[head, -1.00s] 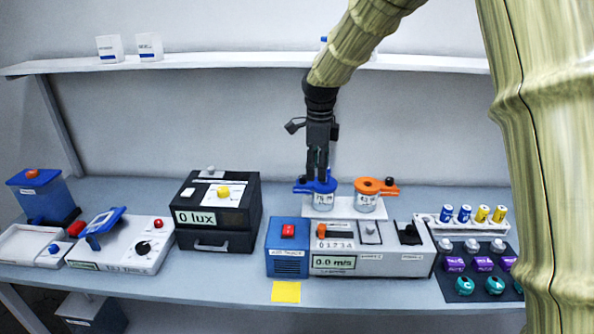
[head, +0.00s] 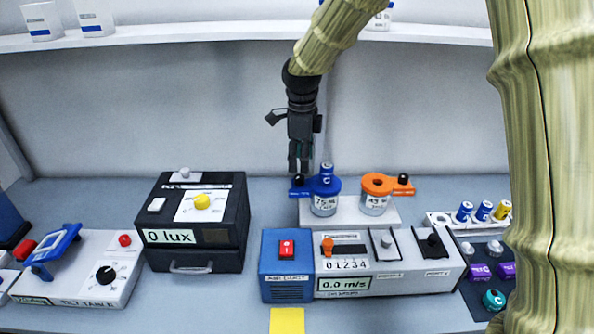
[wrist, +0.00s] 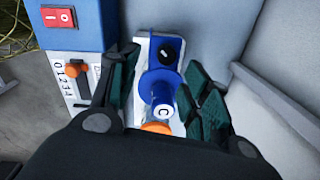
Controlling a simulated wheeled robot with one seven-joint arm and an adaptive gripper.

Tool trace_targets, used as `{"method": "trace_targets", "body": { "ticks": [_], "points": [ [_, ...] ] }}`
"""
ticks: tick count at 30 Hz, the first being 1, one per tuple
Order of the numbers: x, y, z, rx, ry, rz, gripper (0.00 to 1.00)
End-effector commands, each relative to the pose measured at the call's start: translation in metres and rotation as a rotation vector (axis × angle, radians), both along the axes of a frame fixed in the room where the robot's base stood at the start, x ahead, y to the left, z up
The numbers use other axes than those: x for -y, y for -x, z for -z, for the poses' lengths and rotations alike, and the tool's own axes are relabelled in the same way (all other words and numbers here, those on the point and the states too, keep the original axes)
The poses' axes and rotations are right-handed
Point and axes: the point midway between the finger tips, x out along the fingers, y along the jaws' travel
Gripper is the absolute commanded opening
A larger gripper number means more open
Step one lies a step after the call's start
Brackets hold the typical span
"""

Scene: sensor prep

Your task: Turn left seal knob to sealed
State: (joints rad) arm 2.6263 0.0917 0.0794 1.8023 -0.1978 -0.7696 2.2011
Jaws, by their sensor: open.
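The blue-lidded jar (head: 323,204) stands on a white stand, with a blue "C" cylinder (head: 327,170) upright in its lid. The lid's blue arm points left and carries a black knob (head: 298,181). In the wrist view the black knob (wrist: 165,51) shows ahead of the "C" cylinder (wrist: 161,104). My gripper (head: 299,165) is just above the black knob in the head view. In the wrist view its dark green fingers (wrist: 163,85) are apart, with the blue lid between them and nothing gripped. I cannot tell whether a finger touches it.
An orange-lidded jar (head: 376,204) stands to the right, its black knob (head: 403,179) pointing right. In front are the blue air-duct box (head: 287,262) and a white panel with sliders (head: 340,270). A black lux box (head: 196,222) is left. The wall is behind.

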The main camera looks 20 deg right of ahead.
Motion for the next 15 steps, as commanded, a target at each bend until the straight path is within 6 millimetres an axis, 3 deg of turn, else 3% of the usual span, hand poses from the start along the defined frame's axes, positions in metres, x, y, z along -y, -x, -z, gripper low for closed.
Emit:
{"method": "trace_targets", "body": {
  "ticks": [9, 15],
  "points": [
    [0.002, -0.037, 0.065, -0.035, 0.000, 0.002, 0.47],
    [0.004, -0.035, 0.076, -0.033, 0.000, 0.005, 0.47]
  ]
}}
